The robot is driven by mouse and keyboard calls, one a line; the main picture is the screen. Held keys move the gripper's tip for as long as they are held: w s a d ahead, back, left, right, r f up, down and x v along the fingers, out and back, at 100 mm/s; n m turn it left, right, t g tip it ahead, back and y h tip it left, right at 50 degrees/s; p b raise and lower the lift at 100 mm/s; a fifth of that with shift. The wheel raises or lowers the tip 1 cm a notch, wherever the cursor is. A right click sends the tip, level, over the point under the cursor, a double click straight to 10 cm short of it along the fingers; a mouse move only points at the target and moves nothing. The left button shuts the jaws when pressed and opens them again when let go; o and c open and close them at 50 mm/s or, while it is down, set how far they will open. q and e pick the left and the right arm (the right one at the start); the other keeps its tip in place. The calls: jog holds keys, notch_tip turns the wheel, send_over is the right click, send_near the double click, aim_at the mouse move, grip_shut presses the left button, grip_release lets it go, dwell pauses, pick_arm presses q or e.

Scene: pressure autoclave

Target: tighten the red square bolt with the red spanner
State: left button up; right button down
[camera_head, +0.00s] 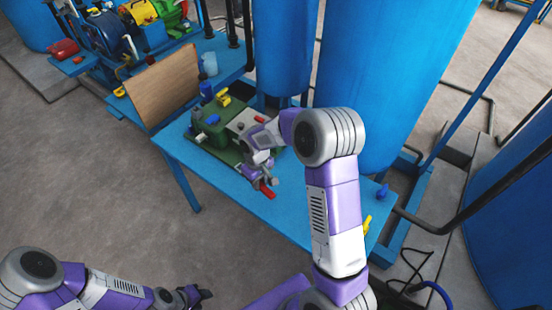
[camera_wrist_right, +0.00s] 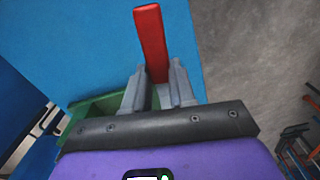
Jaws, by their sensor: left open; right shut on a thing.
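The red spanner (camera_wrist_right: 150,40) is between the fingers of my right gripper (camera_wrist_right: 158,90) in the right wrist view, its red handle pointing away from the gripper. In the head view its red handle (camera_head: 266,190) shows just below my right gripper (camera_head: 266,179), over the blue table beside the green tray. My right gripper is shut on the spanner. A small red piece (camera_head: 260,119) shows at the tray's far right; I cannot tell whether it is the red square bolt. The spanner's jaw end is hidden. My left gripper (camera_head: 203,295) is open and empty at the bottom, away from the table.
The blue table (camera_head: 200,163) carries the green tray (camera_head: 202,146) with green, blue and yellow parts. A brown board (camera_head: 160,85) stands at its left. Large blue tanks (camera_head: 385,70) stand close behind. Yellow and blue items lie at the table's right end.

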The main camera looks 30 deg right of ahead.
jog(key=w+d+r+n+p, duration=0.1)
jog(key=w+d, duration=0.1)
jog(key=d, duration=0.4)
jog(key=shift+w+d+r+p, duration=0.2)
jog(key=shift+w+r+p, duration=0.2)
jog(key=shift+f+b, duration=1.95)
jog(key=shift+f, duration=0.95)
jog(key=shift+s+f+b, duration=0.1)
jog(key=shift+f+b, duration=0.75)
jog(key=shift+f, duration=0.45)
jog(key=c, duration=0.8)
grip_release()
jog(key=shift+c, duration=0.2)
jog(key=shift+r, duration=0.15)
